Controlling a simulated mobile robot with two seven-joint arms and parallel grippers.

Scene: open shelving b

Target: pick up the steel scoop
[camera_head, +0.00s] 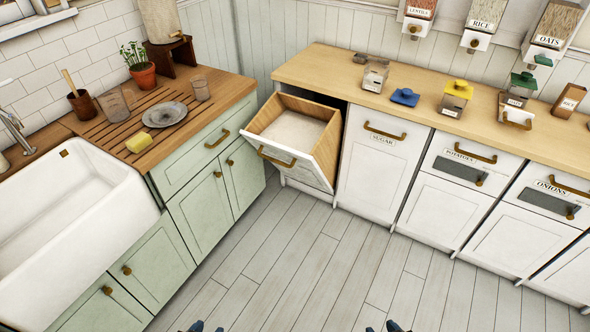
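I cannot make out a steel scoop anywhere in the head view. A tilt-out bin (318,160) stands open in the corner, with pale powder or grain (294,131) inside; no scoop handle shows in it. Only the fingertips of my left gripper (208,328) and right gripper (382,328) show at the bottom edge, over the floor. Each pair of tips is apart with nothing visible between them. Both are far from the counters.
A sink (70,220) and a draining board with a grey plate (165,114) and sponge (138,142) are left. The floor (290,260) is clear.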

